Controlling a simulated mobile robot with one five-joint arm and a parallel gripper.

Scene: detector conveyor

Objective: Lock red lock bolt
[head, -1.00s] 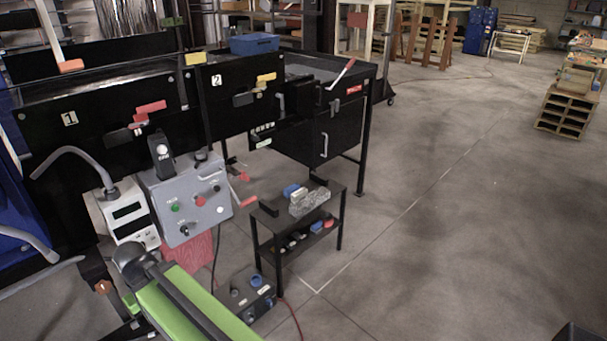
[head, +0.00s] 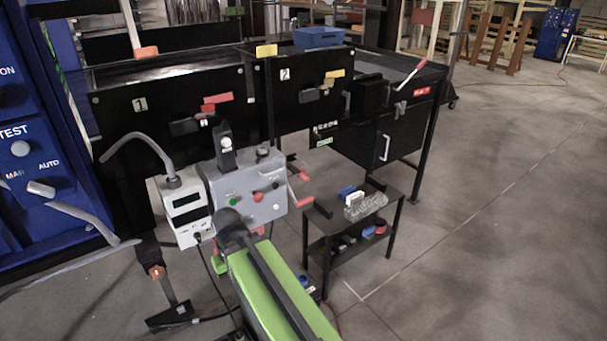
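A red bolt-like piece (head: 217,99) sits on the front of the black panel marked 1 (head: 140,103), next to a dark block (head: 184,127). It looks like the red lock bolt, but its exact position in its fitting is too small to tell. A similar yellow piece (head: 334,74) is on the panel marked 2 (head: 310,95). My green arm reaches up from the bottom centre to a dark joint in front of the grey control box.
The grey control box (head: 265,207) and a white meter (head: 187,212) stand below panel 1. A blue cabinet (head: 40,150) with switches is at the left. A small black table (head: 340,225) holds a grey stone-like block (head: 366,206). Floor at the right is clear.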

